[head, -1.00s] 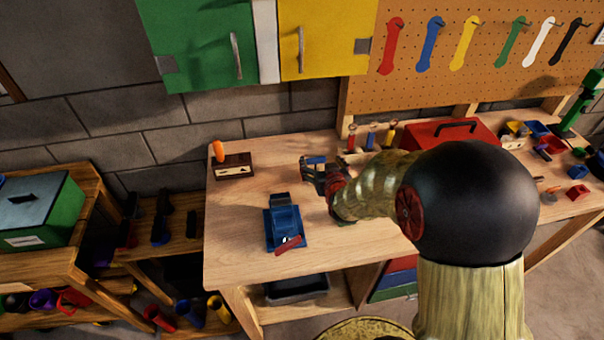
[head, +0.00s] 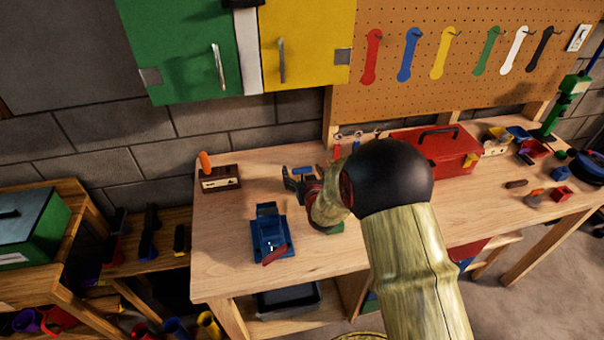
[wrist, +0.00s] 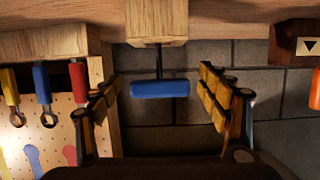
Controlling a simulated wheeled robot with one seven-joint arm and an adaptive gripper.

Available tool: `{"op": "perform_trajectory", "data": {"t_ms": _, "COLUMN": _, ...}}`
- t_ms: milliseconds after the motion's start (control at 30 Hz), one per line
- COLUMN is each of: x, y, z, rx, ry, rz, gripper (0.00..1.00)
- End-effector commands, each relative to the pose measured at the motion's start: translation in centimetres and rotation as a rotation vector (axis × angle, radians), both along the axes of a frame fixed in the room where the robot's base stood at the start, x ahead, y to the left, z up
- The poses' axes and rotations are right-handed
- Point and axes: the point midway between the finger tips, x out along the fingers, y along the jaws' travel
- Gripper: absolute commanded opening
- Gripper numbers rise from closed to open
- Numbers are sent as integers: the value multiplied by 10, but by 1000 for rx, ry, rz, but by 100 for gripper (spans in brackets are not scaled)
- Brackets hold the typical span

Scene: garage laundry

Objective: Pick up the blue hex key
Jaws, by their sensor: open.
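The blue hex key (wrist: 160,89) has a blue T-shaped handle on a thin metal shaft, which stands in a light wooden block (wrist: 156,20). The wrist picture is upside down, so the block appears above the handle. My gripper (wrist: 162,82) is open, with one finger on each side of the handle and a clear gap to both. In the head view the blue handle of the hex key (head: 303,170) shows at my gripper (head: 305,178), near the back of the workbench. The block is mostly hidden there by my gripper.
A blue vise (head: 270,236) with a red handle sits on the workbench (head: 225,260) in front and to the left. A wooden box (head: 221,178) with an orange-handled tool is at the back left. A red toolbox (head: 440,155) and small-handled tools stand to the right.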

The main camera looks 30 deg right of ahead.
Motion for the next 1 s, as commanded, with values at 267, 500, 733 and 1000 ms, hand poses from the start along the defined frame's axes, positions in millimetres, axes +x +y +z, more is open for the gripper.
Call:
{"op": "perform_trajectory", "data": {"t_ms": 267, "x": 2, "y": -1, "z": 0, "rx": 0, "ry": -1, "rz": 0, "gripper": 75}}
{"op": "perform_trajectory", "data": {"t_ms": 500, "x": 2, "y": 0, "z": 0, "rx": 0, "ry": -1, "rz": 0, "gripper": 61}}
{"op": "perform_trajectory", "data": {"t_ms": 733, "x": 2, "y": 0, "z": 0, "rx": 0, "ry": -1, "rz": 0, "gripper": 48}}
{"op": "perform_trajectory", "data": {"t_ms": 1000, "x": 2, "y": -1, "z": 0, "rx": 0, "ry": -1, "rz": 0, "gripper": 33}}
